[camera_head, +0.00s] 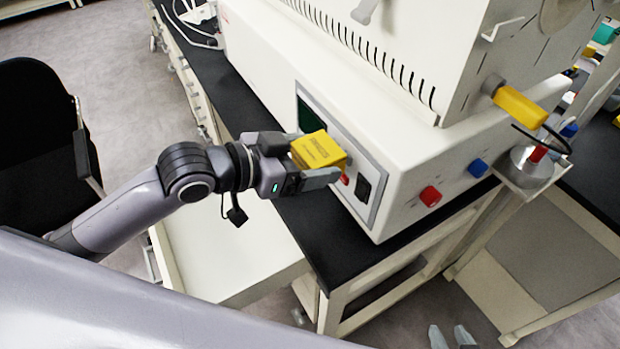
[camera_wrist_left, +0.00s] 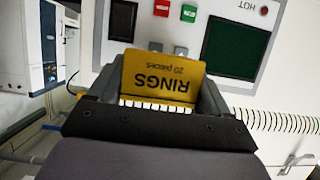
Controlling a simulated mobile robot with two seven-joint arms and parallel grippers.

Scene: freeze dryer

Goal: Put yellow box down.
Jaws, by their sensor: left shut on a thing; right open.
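The yellow box (camera_head: 319,150) is held between the fingers of my left gripper (camera_head: 318,160) in the head view, in front of the machine's control panel. In the left wrist view the yellow box (camera_wrist_left: 165,80) shows the printed word "RINGS" upside down, between the two fingers of my left gripper (camera_wrist_left: 160,90). The box appears raised above the black bench top (camera_head: 318,240); the exact gap cannot be told. My right gripper is not in view.
The white freeze dryer (camera_head: 400,170) stands on the bench, with a red knob (camera_head: 430,195) and a blue knob (camera_head: 477,168) on its front. A strip of black bench top is bare before it. A black chair (camera_head: 40,140) is at the left.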

